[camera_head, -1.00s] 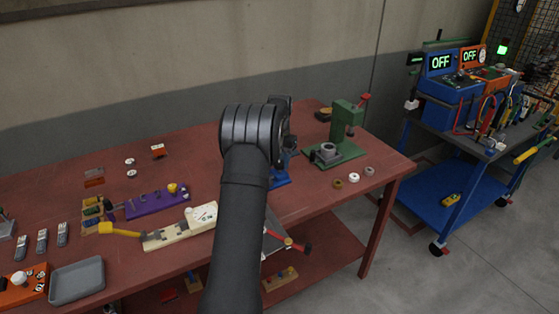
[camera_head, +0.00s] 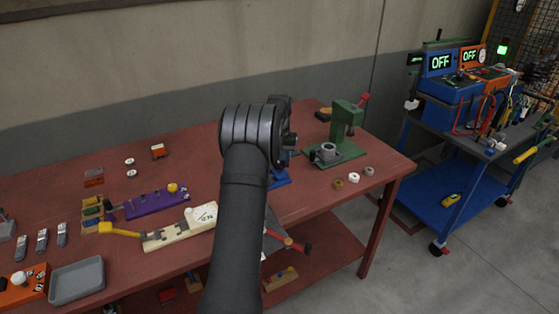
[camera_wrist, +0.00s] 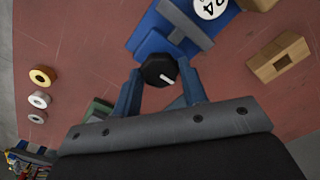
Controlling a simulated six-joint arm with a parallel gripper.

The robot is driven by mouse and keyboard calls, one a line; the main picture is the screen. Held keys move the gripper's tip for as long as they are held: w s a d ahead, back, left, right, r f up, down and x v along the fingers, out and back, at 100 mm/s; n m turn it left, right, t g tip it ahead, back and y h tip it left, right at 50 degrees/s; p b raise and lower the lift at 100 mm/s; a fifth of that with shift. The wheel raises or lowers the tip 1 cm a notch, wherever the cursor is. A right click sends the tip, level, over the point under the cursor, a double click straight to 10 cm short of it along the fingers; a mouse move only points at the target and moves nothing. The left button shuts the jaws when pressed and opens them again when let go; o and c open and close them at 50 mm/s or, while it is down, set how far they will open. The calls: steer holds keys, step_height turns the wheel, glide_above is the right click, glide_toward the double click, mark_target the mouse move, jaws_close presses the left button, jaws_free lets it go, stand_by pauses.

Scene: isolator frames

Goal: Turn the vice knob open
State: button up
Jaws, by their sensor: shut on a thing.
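The blue vice (camera_wrist: 168,30) shows in the wrist view, with a black round knob (camera_wrist: 158,70) bearing a white pointer mark at its near end. My gripper (camera_wrist: 160,78) has its two blue fingers on either side of the knob and is shut on it. The white mark points to the lower right in the wrist view. In the head view my arm hides the knob and my gripper; only part of the blue vice (camera_head: 279,180) shows to the right of the arm.
A green press (camera_head: 345,135) stands right of the vice. Several small rings (camera_head: 354,178) lie near the table's right edge. In the wrist view, a tan wooden block (camera_wrist: 278,58) lies right of the vice. A purple board (camera_head: 155,203) and a cream board (camera_head: 180,227) lie to the left.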

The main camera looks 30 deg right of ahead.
steer(key=o, duration=1)
step_height(320, 180, up, 17)
steer(key=shift+r, duration=0.2)
steer(key=shift+f, duration=0.1)
step_height(320, 180, down, 17)
steer(key=shift+f, duration=0.1)
stand_by(0.6)
